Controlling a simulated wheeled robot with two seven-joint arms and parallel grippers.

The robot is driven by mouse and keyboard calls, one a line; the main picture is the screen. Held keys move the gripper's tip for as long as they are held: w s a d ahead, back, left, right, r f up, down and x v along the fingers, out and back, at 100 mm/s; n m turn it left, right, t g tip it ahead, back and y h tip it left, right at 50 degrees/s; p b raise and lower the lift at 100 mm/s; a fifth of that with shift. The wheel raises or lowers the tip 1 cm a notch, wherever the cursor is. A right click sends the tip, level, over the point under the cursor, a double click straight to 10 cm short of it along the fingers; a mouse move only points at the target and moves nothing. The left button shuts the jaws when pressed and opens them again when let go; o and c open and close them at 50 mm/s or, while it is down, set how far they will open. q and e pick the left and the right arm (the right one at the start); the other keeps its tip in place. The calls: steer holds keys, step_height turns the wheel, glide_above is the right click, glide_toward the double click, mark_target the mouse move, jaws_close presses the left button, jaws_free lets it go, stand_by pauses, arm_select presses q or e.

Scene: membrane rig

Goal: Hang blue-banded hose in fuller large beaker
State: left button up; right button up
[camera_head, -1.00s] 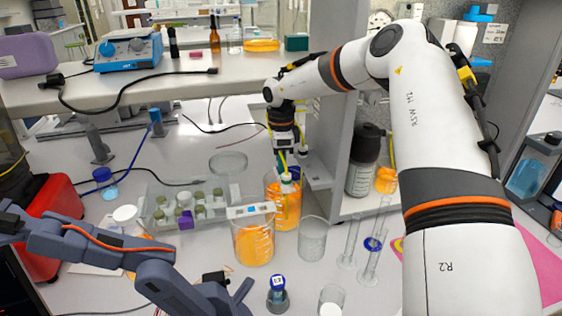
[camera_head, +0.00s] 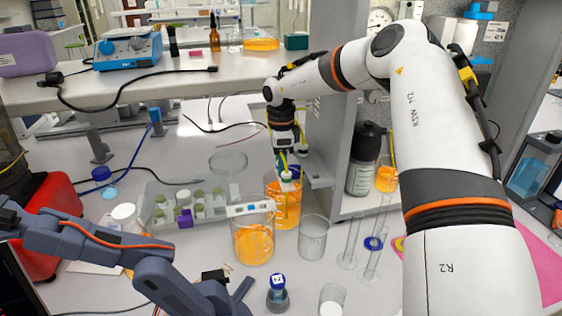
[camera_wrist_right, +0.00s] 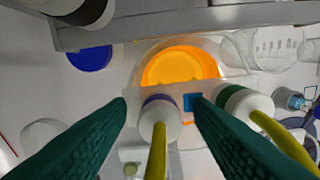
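The rear large beaker (camera_head: 285,218) stands in the middle of the table with orange liquid. The front large beaker (camera_head: 253,256) stands closer, with liquid that looks lower. My right gripper (camera_wrist_right: 160,98) is over the rear beaker, which also shows in the wrist view (camera_wrist_right: 178,66). Its teal fingers are apart, with gaps on both sides of the blue-banded hose (camera_wrist_right: 160,120). That hose's white collar sits at the bar (camera_wrist_right: 222,88) across the rear beaker; its lower end is hidden. The green-banded hose (camera_wrist_right: 243,103) is beside it. My left gripper (camera_head: 228,292) is low front left; its opening is unclear.
A bar (camera_head: 250,208) with a blue square lies across the front beaker. An empty beaker (camera_head: 313,240) stands right of it. A vial rack (camera_head: 215,205) is to the left. A grey shelf wall (camera_head: 345,140) rises close on the right. Glass cylinders (camera_head: 372,262) stand front right.

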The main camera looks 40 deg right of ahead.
step_height(320, 180, up, 12)
steer(key=b, duration=0.1)
steer(key=shift+b, duration=0.4)
stand_by(0.6)
